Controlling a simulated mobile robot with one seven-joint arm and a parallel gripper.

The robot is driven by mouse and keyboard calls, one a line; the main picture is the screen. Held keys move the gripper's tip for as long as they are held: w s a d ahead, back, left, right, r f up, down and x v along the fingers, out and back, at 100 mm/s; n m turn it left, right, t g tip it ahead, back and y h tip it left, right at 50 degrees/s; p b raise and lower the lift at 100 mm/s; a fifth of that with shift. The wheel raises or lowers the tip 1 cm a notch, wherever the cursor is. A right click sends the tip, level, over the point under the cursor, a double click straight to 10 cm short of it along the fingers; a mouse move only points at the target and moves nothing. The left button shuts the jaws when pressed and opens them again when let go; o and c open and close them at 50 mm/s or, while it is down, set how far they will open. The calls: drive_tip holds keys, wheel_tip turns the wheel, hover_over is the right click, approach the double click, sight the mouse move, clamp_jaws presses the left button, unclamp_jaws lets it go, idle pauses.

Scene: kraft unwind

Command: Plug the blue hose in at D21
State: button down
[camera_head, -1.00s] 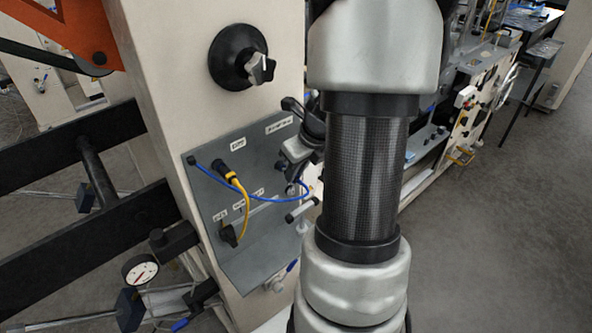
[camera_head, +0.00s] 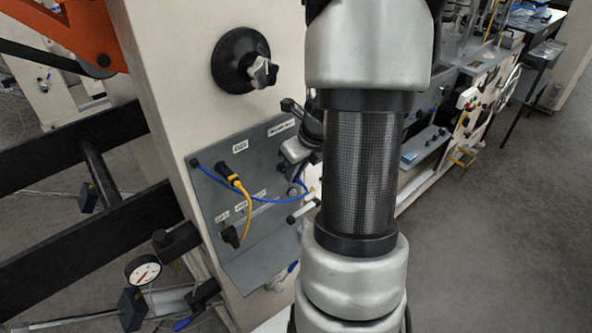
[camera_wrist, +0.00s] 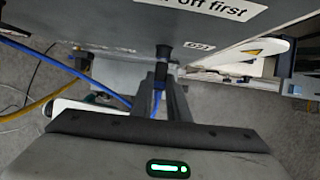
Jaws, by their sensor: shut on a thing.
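In the wrist view the blue hose (camera_wrist: 100,84) comes up to my gripper (camera_wrist: 164,86). My gripper is shut on its dark end. That end points at a black round fitting (camera_wrist: 164,52) on the panel's underside as seen there. They look in line and very close; I cannot tell if they touch. A small label (camera_wrist: 199,46) sits right of the fitting, too small to read surely.
A yellow hose (camera_head: 245,205) with a black plug hangs on the panel near the blue one. A dial gauge (camera_head: 143,270) and black bars are at left. Open floor (camera_head: 490,250) lies at right.

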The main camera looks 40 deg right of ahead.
idle(0.4)
drive_tip(key=c, duration=1.6)
unclamp_jaws()
drive_tip(key=shift+w, duration=0.1)
